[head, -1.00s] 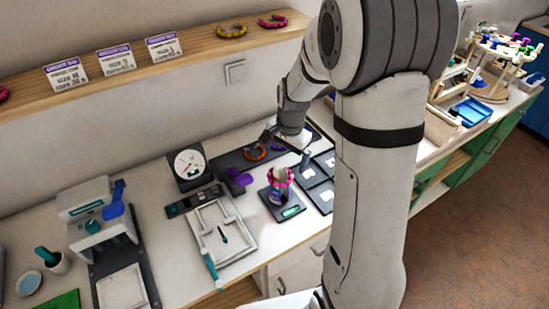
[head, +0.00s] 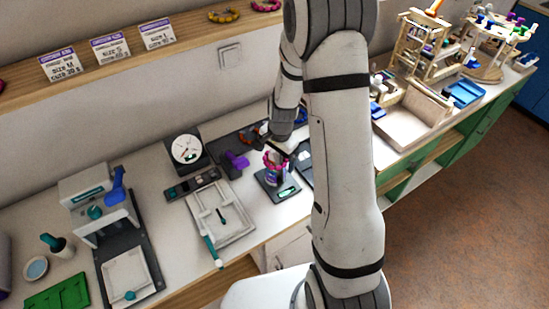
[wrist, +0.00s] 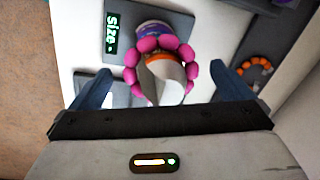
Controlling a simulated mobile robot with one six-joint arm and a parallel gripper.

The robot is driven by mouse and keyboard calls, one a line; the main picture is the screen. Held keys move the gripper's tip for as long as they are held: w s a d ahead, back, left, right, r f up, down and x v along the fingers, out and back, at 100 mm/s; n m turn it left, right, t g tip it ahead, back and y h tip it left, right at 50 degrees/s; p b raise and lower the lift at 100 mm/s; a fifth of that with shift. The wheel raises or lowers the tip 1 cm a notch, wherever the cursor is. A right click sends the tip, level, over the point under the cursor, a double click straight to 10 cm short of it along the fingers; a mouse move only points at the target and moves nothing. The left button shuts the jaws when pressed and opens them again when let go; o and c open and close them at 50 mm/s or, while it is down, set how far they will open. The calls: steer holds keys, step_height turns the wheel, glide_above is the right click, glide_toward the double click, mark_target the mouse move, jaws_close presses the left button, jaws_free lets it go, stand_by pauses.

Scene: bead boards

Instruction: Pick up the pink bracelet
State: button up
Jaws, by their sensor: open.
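The pink bracelet (wrist: 141,46) is a ring of beads around an upright stand (wrist: 165,70) with a pale top. My gripper (wrist: 160,76) is open, with one blue finger to each side of the bracelet in the wrist view and no visible contact. In the head view my gripper (head: 266,137) is small and partly hidden, close above and behind the stand.
An orange bracelet (wrist: 264,64) lies on a dark mat to the right in the wrist view. A purple object (head: 236,161) and a white tray (head: 220,215) stand left of the device. A wall shelf (head: 190,38) holds cards and other bracelets.

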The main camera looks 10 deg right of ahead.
steer(key=shift+c, duration=0.4)
steer(key=c, duration=1)
step_height(320, 180, up, 10)
steer(key=shift+r+b, duration=0.1)
steer(key=shift+b, duration=0.85)
steer(key=shift+c, duration=0.2)
